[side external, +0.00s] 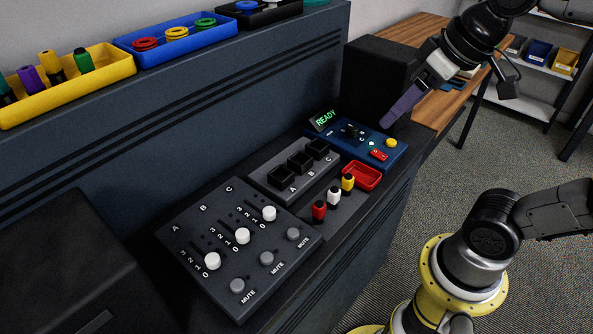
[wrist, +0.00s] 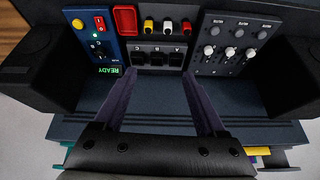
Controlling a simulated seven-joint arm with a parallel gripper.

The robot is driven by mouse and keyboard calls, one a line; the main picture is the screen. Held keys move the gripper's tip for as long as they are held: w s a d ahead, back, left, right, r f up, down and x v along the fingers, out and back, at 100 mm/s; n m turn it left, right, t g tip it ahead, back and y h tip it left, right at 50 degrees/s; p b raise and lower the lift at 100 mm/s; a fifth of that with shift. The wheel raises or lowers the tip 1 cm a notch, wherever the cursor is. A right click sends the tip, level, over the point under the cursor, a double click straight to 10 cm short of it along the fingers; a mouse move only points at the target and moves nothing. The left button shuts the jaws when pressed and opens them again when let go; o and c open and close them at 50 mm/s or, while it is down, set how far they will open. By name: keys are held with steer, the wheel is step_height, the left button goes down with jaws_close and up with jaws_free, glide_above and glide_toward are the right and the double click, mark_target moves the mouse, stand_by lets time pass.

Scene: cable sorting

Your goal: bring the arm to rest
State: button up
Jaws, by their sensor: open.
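My gripper (side external: 387,121) is at the upper right of the side external view, raised near the blue control panel (side external: 360,137). In the wrist view its two purple fingers (wrist: 161,76) are wide apart with nothing between them. The panel's small display (side external: 324,119) reads READY in green. Beyond the fingers in the wrist view is a grey block with three dark sockets (wrist: 154,57) marked A, B and C. No cable is seen in the gripper.
Red (side external: 319,211), white (side external: 334,197) and yellow (side external: 348,183) plugs stand beside a red tray (side external: 375,178). A slider panel (side external: 213,285) lies nearer. Black boxes (side external: 75,270) flank the desk. Yellow (side external: 110,77) and blue (side external: 150,53) bins sit on the ledge.

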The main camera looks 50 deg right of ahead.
steer(key=s+f, duration=0.4)
steer(key=f, duration=0.2)
steer(key=shift+a+n, duration=0.25)
steer(key=shift+n, duration=0.05)
stand_by(0.8)
